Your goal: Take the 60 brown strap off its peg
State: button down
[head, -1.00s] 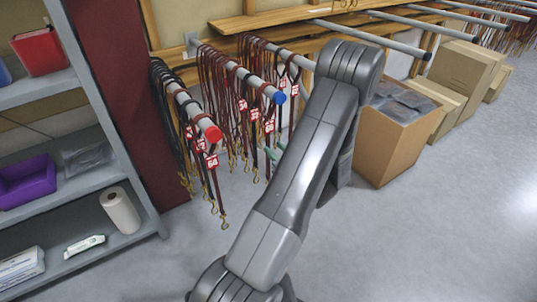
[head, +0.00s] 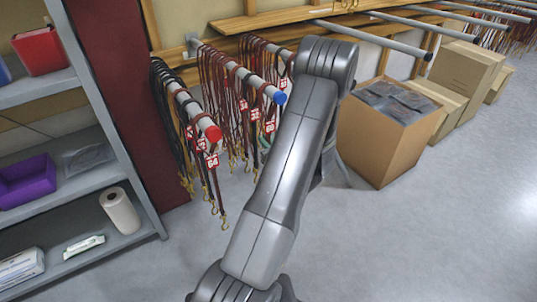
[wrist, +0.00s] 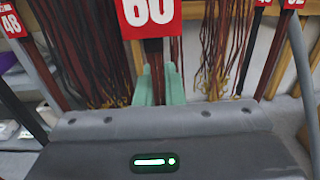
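The strap with the red 60 tag (wrist: 148,14) hangs straight ahead in the wrist view, close to the camera. Its brown band (wrist: 153,50) runs down from the tag to between the two green fingertips of my gripper (wrist: 158,84). The fingers are a small gap apart, one on each side of the band; whether they press on it I cannot tell. The strap's peg is out of the wrist view. In the head view my forearm hides most of the gripper, and I cannot make out the 60 tag there.
Tag 48 (wrist: 10,20) hangs to the left in the wrist view, other straps to the right. In the head view, a red-tipped peg (head: 209,132) and a blue-tipped peg (head: 279,98) hold several straps. A carton (head: 372,145) stands right of my arm; shelving (head: 140,205) is left.

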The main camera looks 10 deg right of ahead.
aim_at(270, 136)
dwell(0.3)
jog(key=r, duration=0.2)
jog(key=r+p, duration=0.1)
jog(key=shift+s+d+r, duration=0.15)
jog(key=shift+s+r, duration=0.15)
jog(key=shift+r, duration=0.1)
jog(key=p+v, duration=0.1)
jog(key=v, duration=1.6)
jog(key=shift+s, duration=0.2)
jog(key=shift+f, duration=0.1)
